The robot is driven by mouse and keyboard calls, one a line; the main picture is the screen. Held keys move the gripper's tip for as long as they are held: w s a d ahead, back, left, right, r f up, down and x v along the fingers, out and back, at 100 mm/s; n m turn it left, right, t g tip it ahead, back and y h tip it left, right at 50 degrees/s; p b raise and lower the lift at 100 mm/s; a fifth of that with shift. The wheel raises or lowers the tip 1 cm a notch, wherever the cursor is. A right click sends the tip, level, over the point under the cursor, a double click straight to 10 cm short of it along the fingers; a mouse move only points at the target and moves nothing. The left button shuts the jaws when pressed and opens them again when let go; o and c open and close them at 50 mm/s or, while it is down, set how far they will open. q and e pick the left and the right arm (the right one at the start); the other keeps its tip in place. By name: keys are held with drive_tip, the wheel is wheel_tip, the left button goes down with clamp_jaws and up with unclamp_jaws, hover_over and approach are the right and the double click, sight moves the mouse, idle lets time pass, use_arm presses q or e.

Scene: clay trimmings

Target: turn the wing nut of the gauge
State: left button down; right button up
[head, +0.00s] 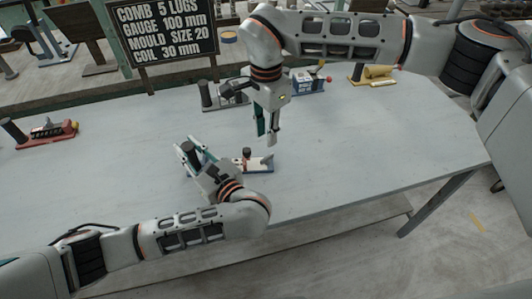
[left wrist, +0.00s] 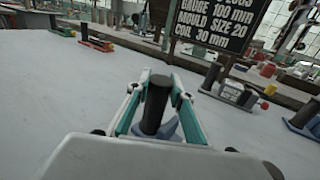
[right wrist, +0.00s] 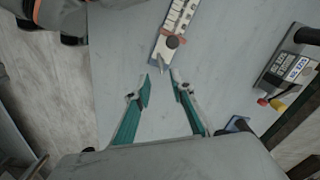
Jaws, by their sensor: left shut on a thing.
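The gauge (head: 262,165) lies near the table's front edge, a pale blue-edged bar with a scale; it also shows in the right wrist view (right wrist: 185,20). Its dark wing nut (head: 247,153) stands up from the bar and appears as a dark round knob in the right wrist view (right wrist: 173,42); its wings are not clear. My left gripper (head: 192,158) is shut on the upright dark handle (left wrist: 155,102) at the gauge's left end. My right gripper (head: 266,137) points down, open and empty, above and behind the wing nut. Its fingertips (right wrist: 160,75) are apart from the nut.
A red tool (head: 45,135) lies at the far left. A grey tool with a dark handle (head: 222,97), a labelled block (head: 308,83) and a yellow tool (head: 375,76) stand along the back. A black sign (head: 165,30) stands behind. The table (head: 370,140) is clear at right.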

sight(266, 157)
wheel_tip(266, 157, down, 9)
drive_tip(key=shift+r, duration=0.1)
drive_tip(key=shift+c, duration=0.4)
clamp_jaws()
